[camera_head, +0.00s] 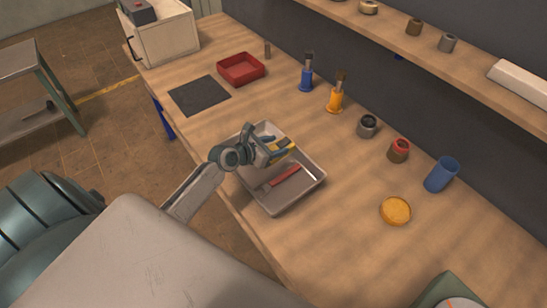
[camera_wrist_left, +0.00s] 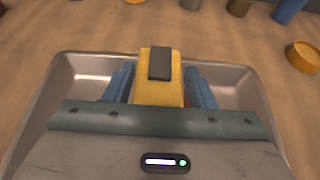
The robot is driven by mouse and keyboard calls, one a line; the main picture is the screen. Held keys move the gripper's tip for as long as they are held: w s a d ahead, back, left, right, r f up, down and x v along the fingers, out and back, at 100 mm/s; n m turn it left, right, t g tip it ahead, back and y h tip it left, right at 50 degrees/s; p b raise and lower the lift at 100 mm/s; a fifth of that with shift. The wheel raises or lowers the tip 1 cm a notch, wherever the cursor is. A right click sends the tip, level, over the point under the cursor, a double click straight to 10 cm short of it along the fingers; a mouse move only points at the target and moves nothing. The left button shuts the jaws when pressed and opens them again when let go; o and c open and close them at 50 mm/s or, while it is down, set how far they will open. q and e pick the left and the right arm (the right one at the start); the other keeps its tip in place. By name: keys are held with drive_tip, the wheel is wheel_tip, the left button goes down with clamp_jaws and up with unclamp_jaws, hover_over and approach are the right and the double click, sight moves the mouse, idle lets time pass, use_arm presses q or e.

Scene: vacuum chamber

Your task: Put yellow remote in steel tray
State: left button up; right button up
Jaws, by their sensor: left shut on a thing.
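The yellow remote (camera_wrist_left: 158,90) has a dark grey panel on its top. My left gripper (camera_wrist_left: 158,92) is shut on it, with a blue finger on each side. In the head view my left gripper (camera_head: 277,149) holds the remote (camera_head: 285,144) over the far part of the steel tray (camera_head: 316,186). I cannot tell whether the remote touches the tray floor. The tray also shows behind the gripper in the left wrist view (camera_wrist_left: 258,100). A red-handled tool (camera_head: 281,178) lies in the tray. My right gripper is not in view.
A red tray (camera_head: 241,69) and a dark mat (camera_head: 199,95) lie farther left on the wooden bench.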

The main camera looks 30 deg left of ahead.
use_arm(q)
drive_tip(key=shift+f, duration=2.35)
drive_tip(key=shift+b, duration=0.3)
drive_tip(key=shift+f, duration=0.15)
drive_tip(key=o, duration=1.1)
drive_tip(key=v, duration=1.2)
